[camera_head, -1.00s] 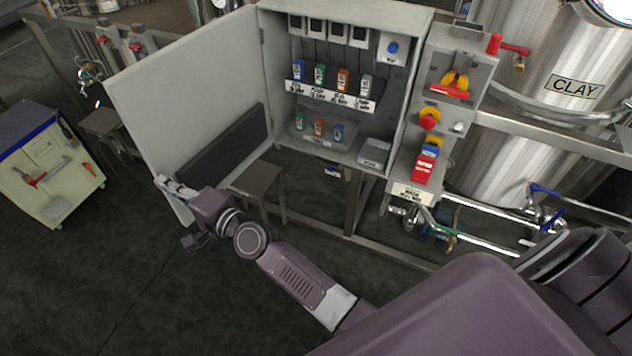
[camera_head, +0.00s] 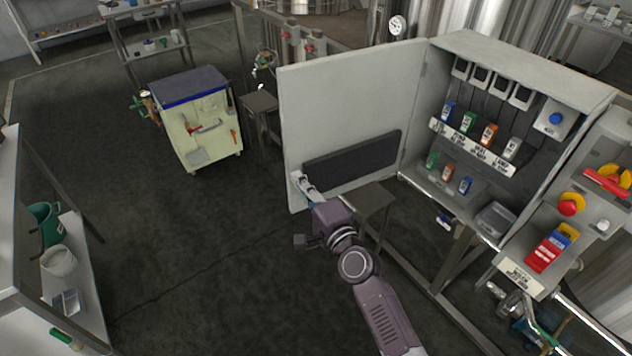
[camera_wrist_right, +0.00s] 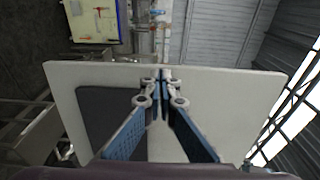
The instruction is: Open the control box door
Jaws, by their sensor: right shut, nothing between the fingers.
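The control box (camera_head: 560,75) is a grey cabinet at the right of the head view. Its door (camera_head: 345,105) stands wide open, swung out to the left, with a dark panel (camera_head: 352,160) on its inner face. My right gripper (camera_head: 300,183) is at the lower free edge of the door, its fingers by the inner face. In the right wrist view, the gripper's blue fingers (camera_wrist_right: 161,80) meet at the tips, shut and empty, in front of the door (camera_wrist_right: 235,110). I cannot tell whether they touch it. My left gripper is not in view.
A cream tool cart (camera_head: 205,130) stands left of the door, and a shelf unit (camera_head: 85,290) is at far left. The dark floor between is clear.

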